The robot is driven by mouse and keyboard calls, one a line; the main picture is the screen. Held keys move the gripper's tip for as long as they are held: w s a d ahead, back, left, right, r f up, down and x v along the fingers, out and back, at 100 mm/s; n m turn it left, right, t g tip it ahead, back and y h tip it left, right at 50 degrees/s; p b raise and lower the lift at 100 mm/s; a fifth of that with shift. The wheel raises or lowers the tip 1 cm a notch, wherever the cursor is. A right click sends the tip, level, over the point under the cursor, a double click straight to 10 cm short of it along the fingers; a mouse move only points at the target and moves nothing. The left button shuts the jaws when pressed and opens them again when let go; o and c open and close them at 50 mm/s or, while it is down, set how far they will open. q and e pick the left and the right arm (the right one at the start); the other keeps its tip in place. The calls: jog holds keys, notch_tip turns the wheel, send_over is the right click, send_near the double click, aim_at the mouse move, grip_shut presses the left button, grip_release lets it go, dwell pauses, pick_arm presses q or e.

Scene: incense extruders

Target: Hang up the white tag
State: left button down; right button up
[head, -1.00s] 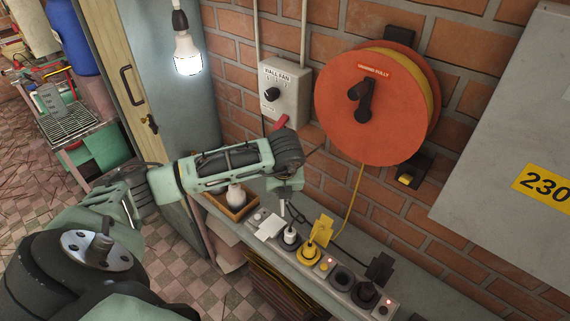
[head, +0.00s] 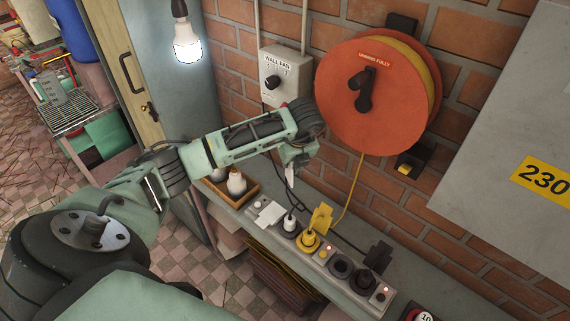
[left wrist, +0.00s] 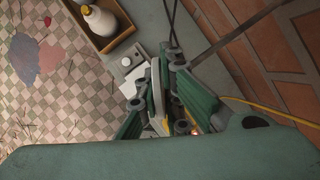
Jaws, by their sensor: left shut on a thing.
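My left gripper (head: 294,162) reaches in from the left, in front of the brick wall and above the power strip. It is shut on the white tag (head: 290,176), of which a narrow pale strip hangs below the fingers. In the left wrist view the gripper's fingers (left wrist: 168,92) are close together, with a thin pale edge of the tag between them. The rest of the tag is hidden by the fingers. My right gripper is not in view.
The wall fan switch box (head: 286,77) and the orange cable reel (head: 345,118) are on the wall behind my gripper. Below is the power strip (head: 336,270) with several plugs. A wooden tray (head: 250,188) with bulbs stands left. A lit bulb (head: 187,45) hangs above.

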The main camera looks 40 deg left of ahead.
pick_arm(q)
jog(key=w, duration=0.2)
jog(key=w+b, duration=0.1)
jog(key=w, duration=0.1)
jog(key=shift+d+f, duration=0.1)
jog(key=shift+d, duration=0.1)
jog(key=b, duration=0.2)
jog(key=shift+w+b, duration=0.3)
jog(key=shift+d, duration=0.1)
jog(key=shift+w+d, duration=0.1)
jog(key=shift+w, duration=0.05)
dwell(0.4)
jog(key=c, duration=2)
grip_release()
jog(key=shift+w, duration=0.1)
jog(key=shift+c, duration=0.2)
jog(key=o, duration=0.4)
jog(key=shift+w+f, duration=0.2)
jog(key=shift+f, duration=0.15)
